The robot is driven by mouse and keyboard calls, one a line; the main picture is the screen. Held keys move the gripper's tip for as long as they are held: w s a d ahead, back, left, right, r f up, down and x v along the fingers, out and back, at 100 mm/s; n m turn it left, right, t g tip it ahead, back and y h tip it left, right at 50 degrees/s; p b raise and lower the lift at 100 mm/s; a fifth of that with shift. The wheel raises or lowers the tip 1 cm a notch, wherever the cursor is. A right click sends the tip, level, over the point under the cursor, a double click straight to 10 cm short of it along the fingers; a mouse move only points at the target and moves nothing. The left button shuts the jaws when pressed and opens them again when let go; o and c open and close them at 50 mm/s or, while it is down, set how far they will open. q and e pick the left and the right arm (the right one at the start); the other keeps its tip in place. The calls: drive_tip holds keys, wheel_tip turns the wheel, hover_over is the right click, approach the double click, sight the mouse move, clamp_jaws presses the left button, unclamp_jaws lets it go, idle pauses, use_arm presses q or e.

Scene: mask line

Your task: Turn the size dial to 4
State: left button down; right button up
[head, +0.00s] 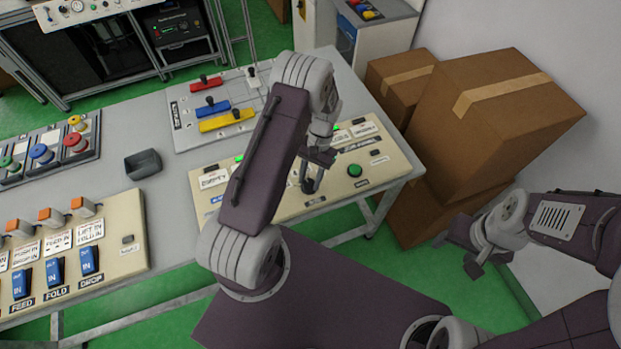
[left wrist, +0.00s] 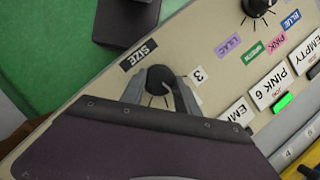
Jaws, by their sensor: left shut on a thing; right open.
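The black size dial (left wrist: 160,79) sits on a cream panel (left wrist: 100,80) in the left wrist view. A black "SIZE" label (left wrist: 138,55) is beside it, and a white "3" label (left wrist: 198,75) is on its right. A light pointer line shows on the knob, but its exact setting is hard to read. My left gripper (left wrist: 161,92) is shut on the dial, one finger on each side. In the head view my left gripper (head: 311,178) is over the panel, and my arm hides much of it. My right gripper (head: 465,248) is open and empty, away at the right.
A second black dial (left wrist: 258,6) with coloured labels is on the same panel. A green button (head: 355,170) is at the panel's right. Cardboard boxes (head: 480,130) are stacked right of the table. A grey tray (head: 143,164) and lever board (head: 185,140) lie further left.

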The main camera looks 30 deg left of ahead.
use_arm(q)
drive_tip(key=shift+a+n+h, duration=0.1)
drive_tip(key=shift+n+h, duration=0.2)
drive_tip(key=shift+n, duration=0.6)
drive_tip(key=c, duration=0.9)
unclamp_jaws()
drive_tip(key=shift+s, duration=0.1)
drive_tip(key=b+v, duration=0.1)
drive_tip(key=v, duration=0.8)
